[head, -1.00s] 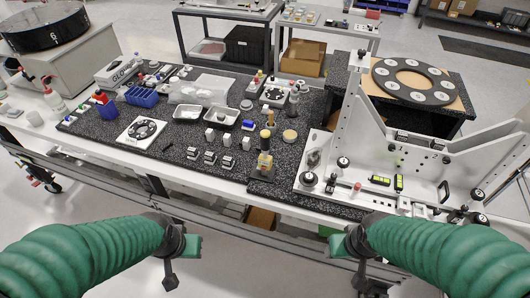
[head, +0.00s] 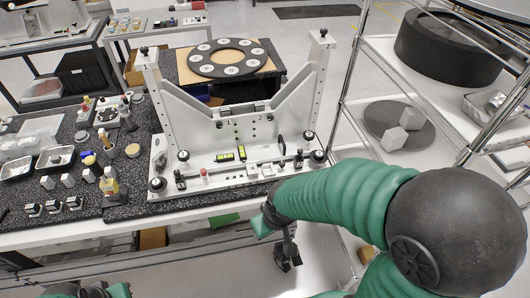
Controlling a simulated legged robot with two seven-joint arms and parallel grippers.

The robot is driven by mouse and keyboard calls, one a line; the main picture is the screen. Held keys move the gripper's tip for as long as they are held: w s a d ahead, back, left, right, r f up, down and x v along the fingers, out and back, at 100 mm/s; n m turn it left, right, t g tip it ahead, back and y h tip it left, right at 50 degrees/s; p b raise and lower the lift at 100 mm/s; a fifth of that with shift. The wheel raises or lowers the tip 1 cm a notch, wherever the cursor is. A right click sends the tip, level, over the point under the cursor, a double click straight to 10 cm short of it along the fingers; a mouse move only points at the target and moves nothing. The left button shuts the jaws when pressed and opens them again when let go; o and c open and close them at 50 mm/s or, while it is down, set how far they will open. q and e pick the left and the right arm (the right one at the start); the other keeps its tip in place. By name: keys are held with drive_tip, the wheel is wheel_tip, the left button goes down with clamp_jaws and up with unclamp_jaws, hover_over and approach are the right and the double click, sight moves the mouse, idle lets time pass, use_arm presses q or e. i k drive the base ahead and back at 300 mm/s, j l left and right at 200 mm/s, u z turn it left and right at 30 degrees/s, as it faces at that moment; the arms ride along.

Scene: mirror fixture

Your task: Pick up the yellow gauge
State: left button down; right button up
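Two small yellow-green and black gauge-like blocks, one at the left (head: 224,157) and one at the right (head: 242,153), lie side by side on the base of the white mirror fixture (head: 245,180). I cannot tell which is the yellow gauge. My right gripper (head: 274,232) hangs in front of the table edge, below the fixture and apart from everything; its opening is unclear. My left gripper (head: 103,291) shows only partly at the bottom edge.
White blocks, metal trays and small parts cover the dark table (head: 140,208) at left. The fixture's tall posts (head: 316,85) rise on both sides. A wire shelf rack (head: 410,75) with a black drum (head: 448,48) stands at right, close to my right arm.

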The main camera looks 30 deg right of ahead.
sight(105, 184)
drive_tip(key=k+l, duration=0.1)
drive_tip(key=l, duration=0.3)
drive_tip(key=k+l, duration=0.1)
drive_tip(key=l, duration=0.3)
drive_tip(key=k+l, duration=0.1)
drive_tip(key=l, duration=0.35)
drive_tip(key=i+j, duration=0.15)
drive_tip(key=j, duration=0.35)
drive_tip(key=i+j+z, duration=0.1)
drive_tip(key=j, duration=0.4)
drive_tip(key=i+j, duration=0.15)
drive_tip(key=j, duration=0.35)
drive_tip(key=i+j, duration=0.1)
drive_tip(key=j, duration=0.4)
drive_tip(key=i+j+z, duration=0.1)
drive_tip(key=j, duration=0.4)
drive_tip(key=i+j, duration=0.15)
drive_tip(key=j, duration=0.35)
